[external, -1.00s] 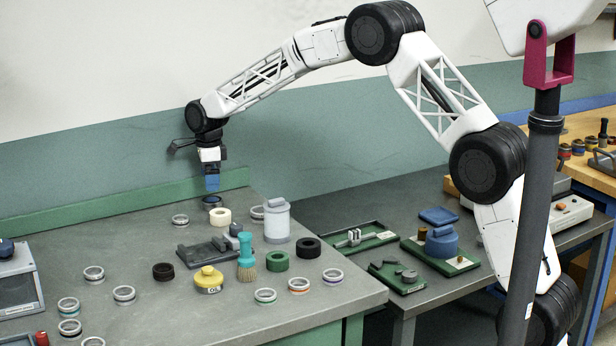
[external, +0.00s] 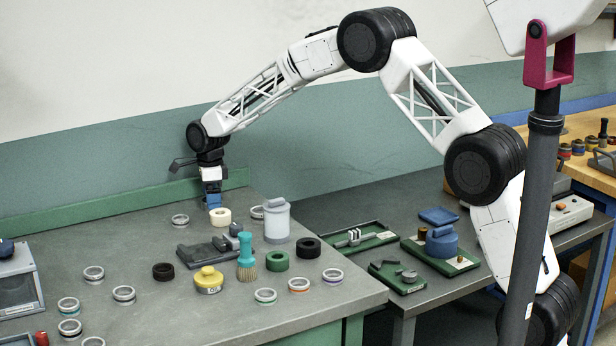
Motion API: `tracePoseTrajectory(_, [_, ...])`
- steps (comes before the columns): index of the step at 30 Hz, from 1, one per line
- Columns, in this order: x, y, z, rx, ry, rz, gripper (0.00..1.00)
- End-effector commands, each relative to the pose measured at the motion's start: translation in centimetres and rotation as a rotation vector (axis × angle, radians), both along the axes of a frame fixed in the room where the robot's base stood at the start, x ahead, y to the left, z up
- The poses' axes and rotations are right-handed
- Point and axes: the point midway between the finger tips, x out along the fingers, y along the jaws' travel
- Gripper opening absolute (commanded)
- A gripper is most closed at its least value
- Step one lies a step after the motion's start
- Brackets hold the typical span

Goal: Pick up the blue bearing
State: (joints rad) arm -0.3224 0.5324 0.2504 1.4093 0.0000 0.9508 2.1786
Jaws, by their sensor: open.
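My gripper (external: 214,203) points straight down at the back of the grey workbench, with its blue fingertips low, at about the height of the rings. It is open. The fingers cover the spot where a small dark, bluish ring showed earlier, probably the blue bearing. That ring is now hidden, and I cannot tell whether the fingers are around it or just above it. A cream ring (external: 221,217) stands close by, just in front and to the right of the fingertips.
A silver ring (external: 180,220) lies left of my gripper. A grey fixture (external: 208,251), a teal brush (external: 246,262), a yellow oil pot (external: 209,280) and a grey canister (external: 277,221) stand nearby. Several other rings lie toward the front of the grey workbench (external: 200,320).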

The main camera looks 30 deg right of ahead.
Motion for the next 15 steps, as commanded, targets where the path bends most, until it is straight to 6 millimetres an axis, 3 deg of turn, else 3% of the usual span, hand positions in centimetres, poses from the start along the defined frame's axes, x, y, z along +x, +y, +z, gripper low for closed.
tracePoseTrajectory(5, [0.04, 0.02, -1.13, 0.001, -0.001, 0.0, 0.95])
tracePoseTrajectory(15, [0.02, 0.01, -1.24, 0.001, -0.001, 0.0, 0.95])
